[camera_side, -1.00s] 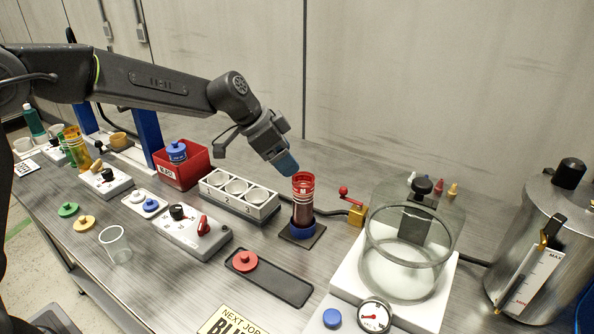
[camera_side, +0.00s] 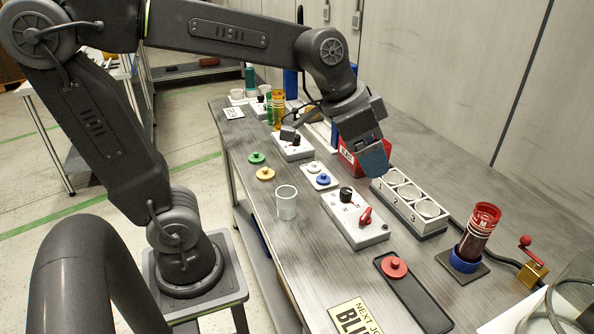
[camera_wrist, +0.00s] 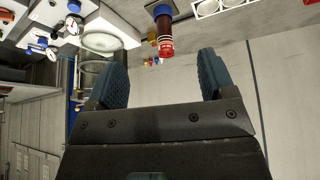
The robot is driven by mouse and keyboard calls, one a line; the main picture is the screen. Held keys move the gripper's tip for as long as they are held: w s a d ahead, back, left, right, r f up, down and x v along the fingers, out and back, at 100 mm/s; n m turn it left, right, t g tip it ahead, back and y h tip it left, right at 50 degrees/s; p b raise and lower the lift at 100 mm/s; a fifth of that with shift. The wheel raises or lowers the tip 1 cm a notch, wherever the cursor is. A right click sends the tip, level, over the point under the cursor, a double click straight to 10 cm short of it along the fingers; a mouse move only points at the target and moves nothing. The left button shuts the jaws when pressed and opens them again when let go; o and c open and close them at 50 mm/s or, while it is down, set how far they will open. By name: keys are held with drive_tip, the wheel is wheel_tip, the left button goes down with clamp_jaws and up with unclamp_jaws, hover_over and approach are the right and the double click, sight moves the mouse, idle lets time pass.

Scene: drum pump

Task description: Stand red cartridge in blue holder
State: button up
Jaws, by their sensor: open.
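The red cartridge (camera_side: 478,230), with a dark red body and a white M on its label, stands in the blue holder (camera_side: 466,259) on a dark square pad. It leans a little to the right in the side view; I cannot tell whether this is real tilt or the camera angle. My gripper (camera_side: 376,160) is up and to the left of the cartridge, apart from it. In the wrist view my gripper (camera_wrist: 160,82) has its two blue fingers wide apart with nothing between them. The cartridge (camera_wrist: 165,38) and blue holder (camera_wrist: 162,11) show beyond the fingertips.
A white three-hole rack (camera_side: 410,196) stands left of the holder, with a red bin (camera_side: 350,158) behind my gripper. A black tray (camera_side: 415,297) with a red knobbed disc (camera_side: 394,267) lies in front. A brass valve (camera_side: 532,274) is close on the holder's right.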

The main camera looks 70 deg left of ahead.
drive_tip(key=s+a+f+n+y, duration=0.1)
drive_tip(key=s, duration=0.4)
drive_tip(key=s+a+f+n+y, duration=0.1)
drive_tip(key=s+a+f+n, duration=0.1)
drive_tip(key=s, duration=0.4)
drive_tip(key=shift+f+n, duration=0.3)
